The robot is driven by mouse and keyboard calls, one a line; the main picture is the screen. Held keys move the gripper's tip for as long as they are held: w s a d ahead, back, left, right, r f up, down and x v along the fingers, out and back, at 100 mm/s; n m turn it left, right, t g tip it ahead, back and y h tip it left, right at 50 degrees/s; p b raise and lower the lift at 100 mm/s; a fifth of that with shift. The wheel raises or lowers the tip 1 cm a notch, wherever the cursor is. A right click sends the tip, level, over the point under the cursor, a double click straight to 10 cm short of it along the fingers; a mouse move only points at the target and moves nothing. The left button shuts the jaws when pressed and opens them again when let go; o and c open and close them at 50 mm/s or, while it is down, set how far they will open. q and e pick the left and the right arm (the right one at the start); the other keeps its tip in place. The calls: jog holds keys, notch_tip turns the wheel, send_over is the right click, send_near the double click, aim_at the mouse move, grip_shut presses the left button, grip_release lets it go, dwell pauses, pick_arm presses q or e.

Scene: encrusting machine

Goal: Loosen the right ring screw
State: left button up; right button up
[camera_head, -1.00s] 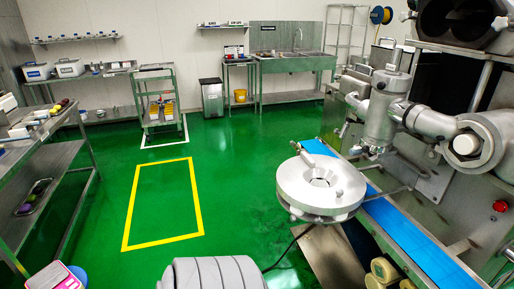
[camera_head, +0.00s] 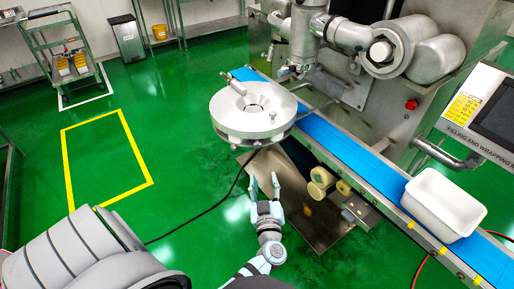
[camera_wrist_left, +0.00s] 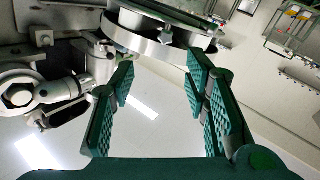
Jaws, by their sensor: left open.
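The round metal ring unit (camera_head: 235,112) of the machine stands beside the blue belt in the head view. I cannot tell for sure which is the right ring screw. My left gripper (camera_head: 264,181) is open and empty, below and in front of the unit, apart from it. In the left wrist view, the open fingers (camera_wrist_left: 160,70) point toward the unit's metal rim (camera_wrist_left: 150,42), with a small knob (camera_wrist_left: 194,38) near the right finger. My right gripper is out of view.
The blue conveyor belt (camera_head: 345,147) runs diagonally behind the unit, with a white tub (camera_head: 432,221) on its right end. Metal pipework (camera_head: 340,34) stands behind.

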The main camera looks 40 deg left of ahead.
aim_at(258, 146)
pick_arm(q)
jog(key=b+x, duration=0.2)
jog(key=x, duration=0.2)
jog(key=b+x, duration=0.2)
jog(key=x, duration=0.3)
jog(key=b+x, duration=0.2)
jog(key=x, duration=0.2)
jog(key=shift+s+a+f, duration=0.1)
jog(key=shift+a+f, duration=0.15)
jog(key=shift+a, duration=0.25)
jog(key=shift+w+a+r, duration=0.1)
jog(key=shift+w+a, duration=0.15)
jog(key=shift+r, duration=0.2)
jog(key=c, duration=0.9)
jog(key=shift+a, duration=0.2)
grip_shut()
jog(key=shift+d, duration=0.15)
jog(key=shift+n, duration=0.4)
